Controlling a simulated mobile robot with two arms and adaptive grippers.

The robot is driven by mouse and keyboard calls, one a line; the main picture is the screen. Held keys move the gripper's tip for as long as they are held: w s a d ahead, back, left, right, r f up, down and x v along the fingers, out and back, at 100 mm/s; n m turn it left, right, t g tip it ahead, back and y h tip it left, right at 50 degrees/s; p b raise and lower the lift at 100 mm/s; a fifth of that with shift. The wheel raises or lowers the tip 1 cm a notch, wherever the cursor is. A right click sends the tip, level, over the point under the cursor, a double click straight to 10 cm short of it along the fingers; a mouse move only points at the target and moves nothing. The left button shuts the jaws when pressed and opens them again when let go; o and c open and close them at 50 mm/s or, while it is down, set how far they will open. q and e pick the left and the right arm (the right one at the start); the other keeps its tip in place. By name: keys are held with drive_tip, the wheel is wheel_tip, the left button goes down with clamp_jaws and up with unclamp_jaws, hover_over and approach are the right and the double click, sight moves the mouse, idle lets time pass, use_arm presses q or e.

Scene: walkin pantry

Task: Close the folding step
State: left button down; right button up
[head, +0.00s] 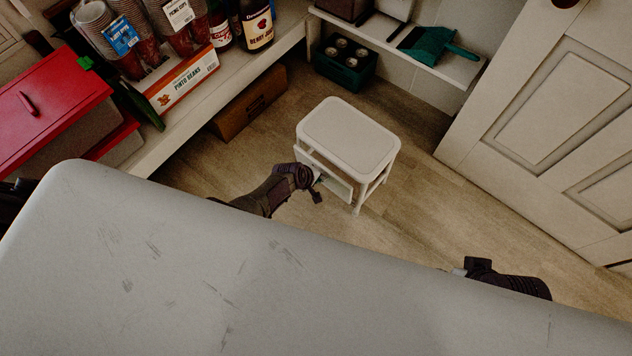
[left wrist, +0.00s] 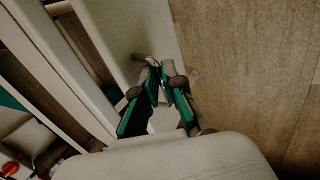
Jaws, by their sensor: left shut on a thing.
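The folding step (head: 350,136) is a white stool with a flat top and thin legs, standing on the wood floor in the middle of the head view. Its lower front part (head: 337,184) sticks out tilted below the top, on the side facing me. My left gripper (head: 316,185) is at that lower part, shut on a small grey piece of the step. The left wrist view shows the fingertips (left wrist: 161,72) close together at this grey piece, beside a pale panel of the step (left wrist: 130,28). My right gripper (head: 466,268) shows only partly at the lower right, apart from the step; its fingers are unclear.
A shelf with a pinto beans box (head: 183,85), cups and bottles (head: 256,25) stands at the left. A cardboard box (head: 248,103) and a dark green crate (head: 345,62) are behind the step. A white panelled door (head: 550,120) is at the right. Floor right of the step is clear.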

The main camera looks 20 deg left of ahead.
use_arm(q)
drive_tip(key=shift+w+d+r, duration=0.2)
drive_tip(key=shift+w, duration=0.2)
drive_tip(key=shift+w+d+r, duration=0.2)
drive_tip(key=shift+w, duration=0.2)
drive_tip(key=shift+w+d+r, duration=0.1)
drive_tip(key=shift+w+r, duration=0.1)
drive_tip(key=c, duration=1.6)
unclamp_jaws()
drive_tip(key=shift+d+f, duration=0.1)
drive_tip(key=shift+w, duration=0.1)
drive_tip(key=shift+v, duration=0.9)
drive_tip(key=v, duration=1)
drive_tip(key=shift+s+f, duration=0.15)
drive_tip(key=shift+s, duration=0.2)
